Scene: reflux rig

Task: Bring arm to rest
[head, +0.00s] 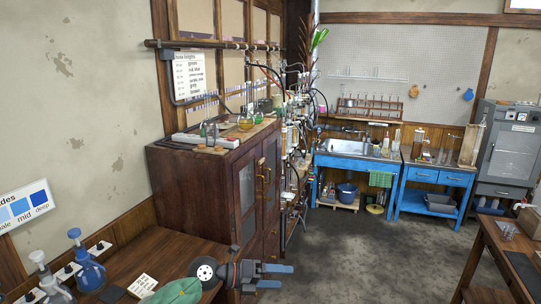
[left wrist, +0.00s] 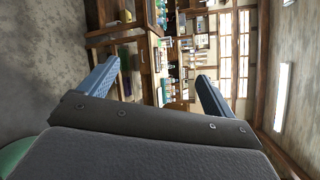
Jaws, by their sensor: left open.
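My left gripper (head: 281,276) shows at the bottom middle of the head view, in front of the dark wooden cabinet and past the right end of the wooden counter. Its two blue fingers are apart with nothing between them. In the left wrist view the fingers of my left gripper (left wrist: 160,82) stand wide apart, with only the distant room between them. My right gripper does not show in either view.
The dark cabinet (head: 200,190) stands behind my gripper. A wooden table (head: 490,262) is at right. Open floor (head: 370,255) lies between.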

